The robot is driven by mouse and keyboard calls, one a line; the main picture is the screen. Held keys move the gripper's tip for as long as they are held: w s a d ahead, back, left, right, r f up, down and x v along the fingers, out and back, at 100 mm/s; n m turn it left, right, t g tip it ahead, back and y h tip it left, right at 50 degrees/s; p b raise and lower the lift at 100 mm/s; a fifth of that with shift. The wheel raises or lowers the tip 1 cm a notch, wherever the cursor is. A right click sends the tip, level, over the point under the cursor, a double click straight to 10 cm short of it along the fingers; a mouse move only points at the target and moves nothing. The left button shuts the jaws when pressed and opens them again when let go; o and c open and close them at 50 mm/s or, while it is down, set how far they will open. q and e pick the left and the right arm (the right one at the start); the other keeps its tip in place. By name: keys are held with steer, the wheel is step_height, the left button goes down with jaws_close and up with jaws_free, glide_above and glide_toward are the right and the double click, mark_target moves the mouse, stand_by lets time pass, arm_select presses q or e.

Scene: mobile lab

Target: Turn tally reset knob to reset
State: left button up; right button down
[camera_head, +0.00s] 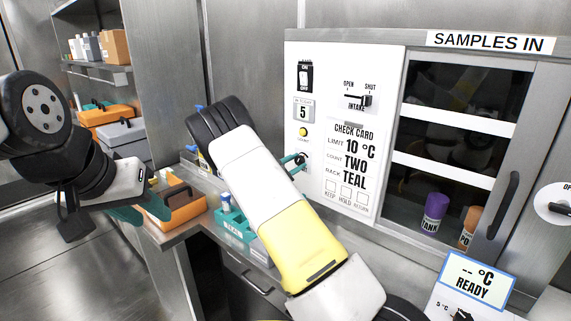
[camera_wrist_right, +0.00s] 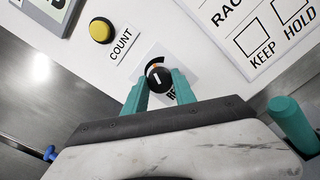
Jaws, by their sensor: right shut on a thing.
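The tally reset knob (camera_wrist_right: 158,77) is a small black round knob with a white pointer mark, on the white panel below the yellow COUNT button (camera_wrist_right: 100,30). It also shows in the head view (camera_head: 301,159), partly behind my right gripper. My right gripper (camera_wrist_right: 160,88) has its teal fingers on either side of the knob, shut on it. A label under the knob is mostly hidden by a finger. In the head view the tally counter (camera_head: 303,112) reads 5. My left gripper (camera_head: 125,213) is at the far left, away from the panel; its finger gap is unclear.
An ON/OFF switch (camera_head: 304,76) and an intake lever (camera_head: 362,100) sit on the panel above. A teal rack (camera_head: 235,224) and an orange bin (camera_head: 178,207) stand on the counter below.

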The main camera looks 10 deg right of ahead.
steer(key=m, duration=0.6)
steer(key=shift+f+m, duration=0.1)
steer(key=shift+m, duration=0.2)
stand_by(0.4)
steer(key=c, duration=1)
jaws_free()
steer(key=v, duration=0.7)
steer(key=shift+s+a, duration=0.25)
steer(key=shift+a, duration=0.1)
